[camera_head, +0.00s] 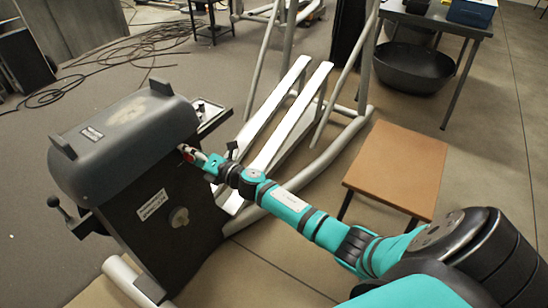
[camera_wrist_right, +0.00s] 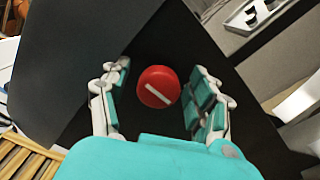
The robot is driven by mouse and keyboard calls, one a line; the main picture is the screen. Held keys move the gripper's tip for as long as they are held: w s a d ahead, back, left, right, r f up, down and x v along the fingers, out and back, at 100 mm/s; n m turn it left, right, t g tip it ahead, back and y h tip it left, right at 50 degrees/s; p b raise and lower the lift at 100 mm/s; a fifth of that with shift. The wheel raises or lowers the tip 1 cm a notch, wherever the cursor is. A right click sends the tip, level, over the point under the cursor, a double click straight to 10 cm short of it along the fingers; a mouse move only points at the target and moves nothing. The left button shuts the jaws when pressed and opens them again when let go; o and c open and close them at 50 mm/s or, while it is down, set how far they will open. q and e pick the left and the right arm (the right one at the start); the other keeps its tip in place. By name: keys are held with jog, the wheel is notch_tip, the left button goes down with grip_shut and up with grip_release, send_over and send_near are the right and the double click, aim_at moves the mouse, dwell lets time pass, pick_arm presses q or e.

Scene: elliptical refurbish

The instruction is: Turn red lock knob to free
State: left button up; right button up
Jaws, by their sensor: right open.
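The red lock knob (camera_wrist_right: 158,87) is round, with a white bar across its face that runs slantwise in the right wrist view. It sits on the dark side panel of the grey machine (camera_head: 128,150). My right gripper (camera_wrist_right: 158,98) is open, with one finger on each side of the knob. Gaps show between the fingers and the knob in the wrist view. In the head view my right gripper (camera_head: 196,158) is at the machine's upper right side, and the knob shows only as a small red patch there. My left gripper is not in view.
A lever with a ball handle (camera_head: 66,212) sticks out at the machine's left. White rails (camera_head: 283,120) and grey tubes extend behind my right arm. A brown-topped stool (camera_head: 395,168) stands to the right. Cables (camera_head: 110,55) lie on the floor behind.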

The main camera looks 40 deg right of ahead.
jog(key=n+b, duration=0.1)
jog(key=n, duration=0.4)
jog(key=shift+f, duration=0.1)
jog(key=n+b, duration=0.1)
jog(key=n, duration=0.6)
jog(key=shift+a, duration=0.2)
jog(key=b+v, duration=0.1)
jog(key=v, duration=1.6)
jog(key=s+d+f+m+g+h+p, duration=0.2)
jog(key=s+d+f+m+h+p, duration=0.1)
jog(key=f+m, duration=0.5)
jog(key=s+d+f+m+g+h+p, duration=0.3)
jog(key=s+d+f+m+p, duration=0.1)
jog(key=f+m+p, duration=0.4)
jog(key=shift+d+f+m, duration=0.65)
jog(key=shift+m, duration=0.05)
